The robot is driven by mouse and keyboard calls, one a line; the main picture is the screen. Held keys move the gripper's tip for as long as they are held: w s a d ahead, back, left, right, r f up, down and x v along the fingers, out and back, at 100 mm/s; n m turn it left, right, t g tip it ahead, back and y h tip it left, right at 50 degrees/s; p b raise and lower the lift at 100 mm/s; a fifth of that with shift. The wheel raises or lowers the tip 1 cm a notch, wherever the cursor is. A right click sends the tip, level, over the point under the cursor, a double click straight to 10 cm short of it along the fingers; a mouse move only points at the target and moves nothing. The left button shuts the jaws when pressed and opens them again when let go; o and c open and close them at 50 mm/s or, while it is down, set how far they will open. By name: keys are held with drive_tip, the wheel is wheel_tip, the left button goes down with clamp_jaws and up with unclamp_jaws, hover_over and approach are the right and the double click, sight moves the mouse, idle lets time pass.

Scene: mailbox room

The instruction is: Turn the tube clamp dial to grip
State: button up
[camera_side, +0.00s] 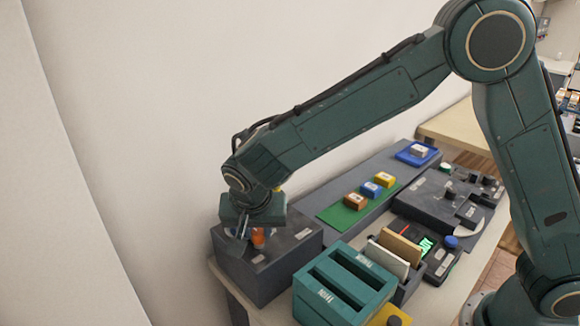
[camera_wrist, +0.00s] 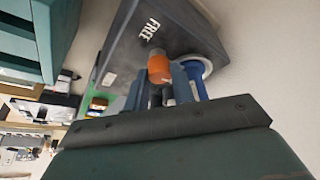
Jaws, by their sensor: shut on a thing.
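A dark grey box (camera_side: 287,262) stands at the left end of the bench and also fills the top of the wrist view (camera_wrist: 122,50). An orange dial part (camera_side: 258,238) is on it, and it shows in the wrist view (camera_wrist: 160,68) near the white word FREE (camera_wrist: 152,29). A blue tube with a pale ring (camera_wrist: 201,84) is just right of it. My gripper (camera_side: 248,232) points down onto the box. In the wrist view my fingers (camera_wrist: 158,86) are shut on the orange dial. Where the dial points and any grip label are hidden or unclear.
A teal slotted rack (camera_side: 345,285) stands close right of the box. Behind it are upright cards (camera_side: 388,258) and a dark panel with a blue knob (camera_side: 451,242). Colored blocks (camera_side: 370,189) sit on a green mat (camera_side: 333,218). A pale wall (camera_side: 150,130) is close behind.

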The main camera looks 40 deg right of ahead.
drive_tip(key=shift+m, duration=0.5)
drive_tip(key=shift+h, duration=0.3)
drive_tip(key=o, duration=1)
drive_tip(key=shift+r, duration=0.1)
drive_tip(key=v, duration=1.3)
drive_tip(key=shift+r, duration=0.35)
